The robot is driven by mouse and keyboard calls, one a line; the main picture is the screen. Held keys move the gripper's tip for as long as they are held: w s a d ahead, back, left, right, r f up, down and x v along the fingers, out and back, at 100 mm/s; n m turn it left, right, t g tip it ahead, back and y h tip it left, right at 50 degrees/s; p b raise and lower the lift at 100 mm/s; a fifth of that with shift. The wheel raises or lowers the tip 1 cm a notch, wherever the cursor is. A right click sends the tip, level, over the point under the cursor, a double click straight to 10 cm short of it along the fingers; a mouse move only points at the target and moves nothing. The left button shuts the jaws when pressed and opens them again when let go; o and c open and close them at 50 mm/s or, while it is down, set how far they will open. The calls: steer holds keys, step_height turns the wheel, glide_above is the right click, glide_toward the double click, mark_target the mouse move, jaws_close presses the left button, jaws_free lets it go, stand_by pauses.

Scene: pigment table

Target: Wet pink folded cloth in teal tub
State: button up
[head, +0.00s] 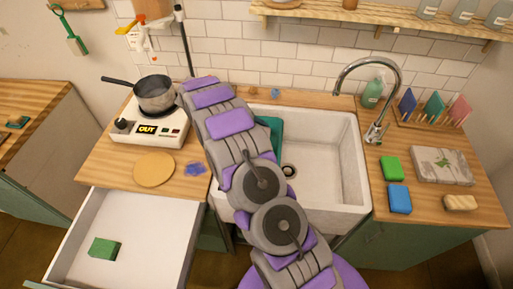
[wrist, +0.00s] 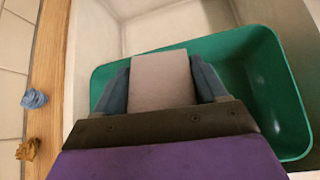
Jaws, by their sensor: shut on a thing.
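The teal tub (wrist: 272,110) sits in the white sink and fills much of the wrist view. In the head view, only a part of the tub (head: 272,127) shows beside my arm. My gripper (wrist: 162,85) is shut on a pale pinkish-grey block-like thing, which looks like the folded cloth (wrist: 160,68). In the wrist view, the cloth lies between the two fingers, over the tub's area. I cannot tell whether it touches the tub floor, whether the tub holds water, or whether the cloth is wet. In the head view, my arm hides the gripper and cloth.
The sink (head: 335,150) has a tap (head: 378,128) at its right. A hot plate (head: 150,128) with a pot (head: 155,95) stands left. Green (head: 392,168) and blue (head: 400,199) blocks lie right of the sink. An open drawer (head: 125,235) juts out at lower left.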

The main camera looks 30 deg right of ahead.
stand_by(0.3)
steer(key=shift+r+p, duration=1.45)
steer(key=shift+r, duration=0.6)
steer(key=w+a+r+n+t, duration=0.1)
steer(key=r, duration=0.1)
steer(key=w+a+r+n+t+h, duration=0.1)
steer(key=w+r+n+t, duration=0.3)
steer(key=shift+w+a+r, duration=0.2)
steer(key=shift+a+r, duration=0.1)
steer(key=shift+a, duration=0.1)
steer(key=a+r+n+t+y, duration=0.7)
steer(key=a+r+n+t, duration=0.3)
steer(key=a+r+n, duration=0.4)
step_height(320, 180, up, 3)
steer(key=shift+a+f+n, duration=0.1)
steer(key=shift+a+n, duration=0.15)
steer(key=shift+n, duration=0.35)
